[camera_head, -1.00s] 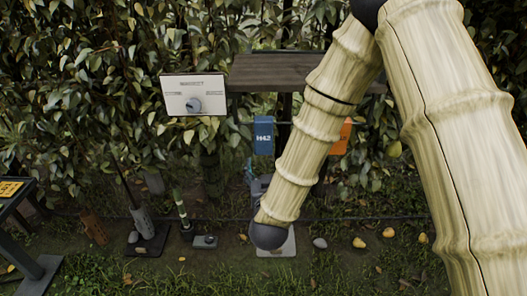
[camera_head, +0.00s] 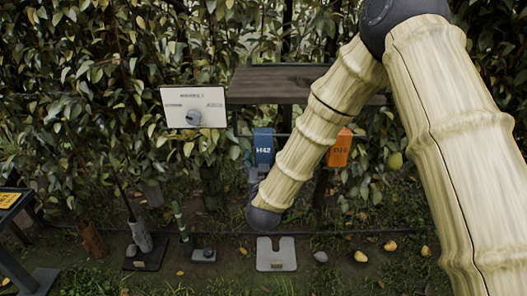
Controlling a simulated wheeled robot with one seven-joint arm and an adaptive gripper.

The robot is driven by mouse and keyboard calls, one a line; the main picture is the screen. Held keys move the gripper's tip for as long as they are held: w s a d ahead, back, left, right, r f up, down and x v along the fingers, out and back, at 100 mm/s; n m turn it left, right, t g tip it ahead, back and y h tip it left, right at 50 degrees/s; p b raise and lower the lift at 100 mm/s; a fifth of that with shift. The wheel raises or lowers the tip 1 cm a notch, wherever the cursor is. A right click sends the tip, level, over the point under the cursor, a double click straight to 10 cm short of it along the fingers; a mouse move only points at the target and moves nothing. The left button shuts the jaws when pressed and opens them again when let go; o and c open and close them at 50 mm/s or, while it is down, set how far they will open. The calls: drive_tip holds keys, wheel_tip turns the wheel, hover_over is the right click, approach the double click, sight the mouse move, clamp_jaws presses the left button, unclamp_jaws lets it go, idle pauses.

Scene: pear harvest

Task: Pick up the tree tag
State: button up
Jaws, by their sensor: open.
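A blue tag (camera_head: 263,146) with pale printed characters, seemingly 442 or H42, hangs below the dark wooden shelf. An orange tag (camera_head: 340,149) hangs to its right, partly covered by my arm. I cannot tell from the picture alone which one is the tree tag. My gripper (camera_head: 257,176) shows only as a small grey shape just below the blue tag, partly hidden behind my arm's lower joint. It is open, and no tag is seen in it. Whether it touches the blue tag cannot be told.
The shelf (camera_head: 284,84) and a white panel with a knob (camera_head: 193,107) stand before dense foliage. A pale notched plate (camera_head: 276,262), a grey stone (camera_head: 320,257) and fallen pears (camera_head: 361,256) lie on the ground. A dark stand (camera_head: 24,240) is at the left.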

drive_tip(key=shift+w, duration=1)
drive_tip(key=c, duration=1.1)
drive_tip(key=shift+r, duration=0.15)
